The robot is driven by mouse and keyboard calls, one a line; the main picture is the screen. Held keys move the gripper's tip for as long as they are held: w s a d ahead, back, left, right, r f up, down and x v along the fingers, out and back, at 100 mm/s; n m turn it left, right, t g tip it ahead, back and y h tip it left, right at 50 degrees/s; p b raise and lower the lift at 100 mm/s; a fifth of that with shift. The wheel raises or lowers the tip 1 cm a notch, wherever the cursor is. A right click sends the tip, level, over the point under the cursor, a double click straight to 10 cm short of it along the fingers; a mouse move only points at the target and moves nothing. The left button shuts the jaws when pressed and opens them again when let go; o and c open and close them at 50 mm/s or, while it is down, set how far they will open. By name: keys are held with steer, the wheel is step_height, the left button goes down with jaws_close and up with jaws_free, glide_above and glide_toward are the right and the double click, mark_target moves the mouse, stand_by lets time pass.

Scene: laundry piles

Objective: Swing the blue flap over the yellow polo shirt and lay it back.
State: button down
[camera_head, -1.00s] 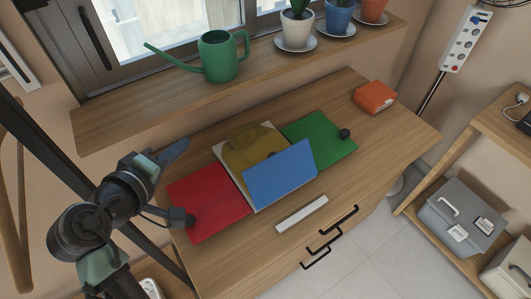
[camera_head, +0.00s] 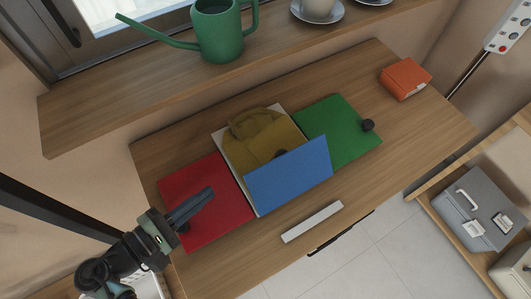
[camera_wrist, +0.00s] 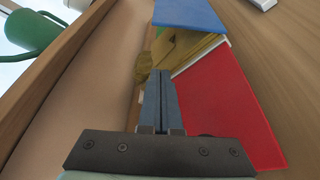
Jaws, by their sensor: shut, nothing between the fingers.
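The blue flap (camera_head: 288,174) lies across the near part of the yellow polo shirt (camera_head: 248,137) and hides that part. I cannot tell whether it rests flat or is slightly raised. A dark knob (camera_head: 281,153) shows at the flap's far edge. The shirt's far part lies uncovered on a white-edged board. My gripper (camera_head: 211,190) is shut and empty above the red panel (camera_head: 222,222), left of the flap and apart from it. In the wrist view, the shut fingers (camera_wrist: 160,78) point toward the shirt (camera_wrist: 180,44) and the blue flap (camera_wrist: 187,13).
The green panel (camera_head: 343,132) lies flat on the right with a dark knob. An orange box (camera_head: 404,78) stands at the table's far right. A white bar (camera_head: 312,222) lies near the front edge. A shelf (camera_head: 150,98) with a green watering can (camera_head: 217,35) runs behind.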

mark_target(259, 158)
steer(key=x, duration=1.7)
steer(key=s+r+p, duration=0.1)
steer(key=s+d+r+p, duration=0.1)
steer(key=shift+s+d, duration=0.2)
steer(key=shift+s, duration=0.05)
steer(key=shift+s+d+r, duration=0.15)
steer(key=shift+s, duration=0.1)
steer(key=shift+b, duration=0.5)
